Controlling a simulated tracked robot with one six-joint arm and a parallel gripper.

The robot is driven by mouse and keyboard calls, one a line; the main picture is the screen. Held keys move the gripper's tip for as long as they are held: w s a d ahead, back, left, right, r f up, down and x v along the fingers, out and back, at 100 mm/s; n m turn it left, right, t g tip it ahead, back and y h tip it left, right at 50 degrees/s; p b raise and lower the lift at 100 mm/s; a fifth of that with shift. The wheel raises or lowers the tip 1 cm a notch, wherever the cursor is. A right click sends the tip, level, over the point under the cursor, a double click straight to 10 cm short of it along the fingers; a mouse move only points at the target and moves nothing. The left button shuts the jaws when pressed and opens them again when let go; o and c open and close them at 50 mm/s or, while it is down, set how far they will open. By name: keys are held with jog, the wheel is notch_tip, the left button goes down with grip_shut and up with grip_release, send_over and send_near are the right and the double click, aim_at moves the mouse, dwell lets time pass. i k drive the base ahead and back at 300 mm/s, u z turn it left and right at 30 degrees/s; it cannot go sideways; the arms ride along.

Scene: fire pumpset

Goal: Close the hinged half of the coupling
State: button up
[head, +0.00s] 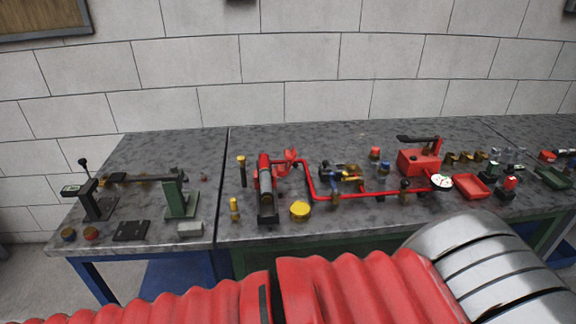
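A fire pumpset with red piping (345,194) stands on the middle of a grey worktop. At its left end is an upright grey-and-red cylinder (266,184). Just right of the cylinder's top is a small red part (290,157) with raised pieces that look spread apart. It may be the coupling with its hinged half open, but it is too small to be sure. My gripper is not in view. Large red ribbed and silvery parts fill the bottom, in front of the bench.
A red box with a black lever (417,160) and a white gauge (442,182) stand at the right. A yellow round piece (300,210) lies near the front. A green bracket (179,198) stands at left. The worktop's back strip (270,138) is mostly clear.

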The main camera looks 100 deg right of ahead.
aim_at(282, 170)
jog(key=u, duration=0.05)
jog(key=k, duration=2.95)
jog(key=z, duration=1.65)
